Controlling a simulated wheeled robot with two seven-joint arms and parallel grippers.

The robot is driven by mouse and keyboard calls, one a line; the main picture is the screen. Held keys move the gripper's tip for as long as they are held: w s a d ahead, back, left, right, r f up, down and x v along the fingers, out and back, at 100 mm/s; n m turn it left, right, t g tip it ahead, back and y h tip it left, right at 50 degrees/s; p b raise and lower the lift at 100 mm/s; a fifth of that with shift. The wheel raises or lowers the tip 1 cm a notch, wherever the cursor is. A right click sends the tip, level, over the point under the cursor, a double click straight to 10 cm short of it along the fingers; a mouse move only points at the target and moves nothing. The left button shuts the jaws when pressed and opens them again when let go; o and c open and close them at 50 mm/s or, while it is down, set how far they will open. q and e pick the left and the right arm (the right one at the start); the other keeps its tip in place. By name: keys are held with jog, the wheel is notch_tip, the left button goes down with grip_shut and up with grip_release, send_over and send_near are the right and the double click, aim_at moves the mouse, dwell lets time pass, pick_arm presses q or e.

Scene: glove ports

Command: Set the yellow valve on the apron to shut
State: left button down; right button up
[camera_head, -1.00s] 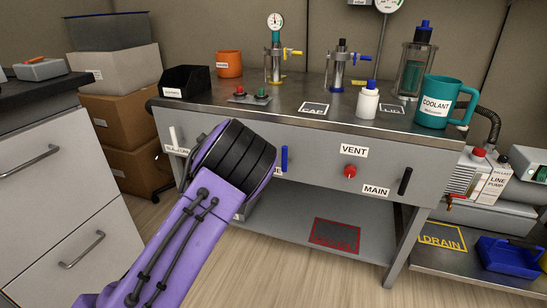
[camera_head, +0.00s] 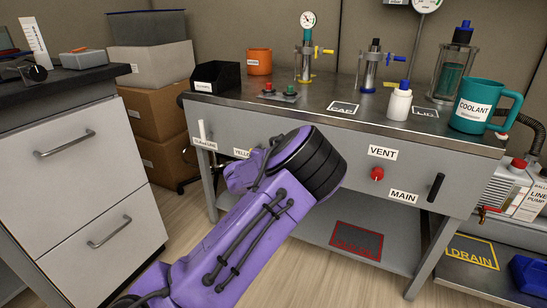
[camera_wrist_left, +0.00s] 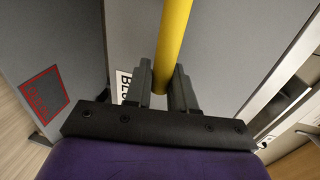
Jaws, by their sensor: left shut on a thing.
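The yellow valve handle (camera_wrist_left: 173,40) is a straight yellow bar in the left wrist view. My left gripper (camera_wrist_left: 160,88) is shut on it, with a dark finger on each side. In the head view my purple left arm reaches to the apron (camera_head: 347,165) and hides the yellow valve and my left gripper. Which setting the handle is at cannot be told. My right gripper is in neither view.
A white handle (camera_head: 202,129), a red knob (camera_head: 377,174) under "VENT" and a black handle (camera_head: 436,187) by "MAIN" are also on the apron. The bench top holds a teal coolant jug (camera_head: 482,105) and a white bottle (camera_head: 399,101). A drawer cabinet (camera_head: 85,160) stands left.

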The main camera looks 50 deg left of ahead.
pick_arm(q)
jog(key=c, duration=1.1)
grip_release()
jog(key=shift+s+a, duration=0.15)
jog(key=p+v, duration=0.2)
jog(key=v, duration=0.8)
jog(key=shift+s, duration=0.2)
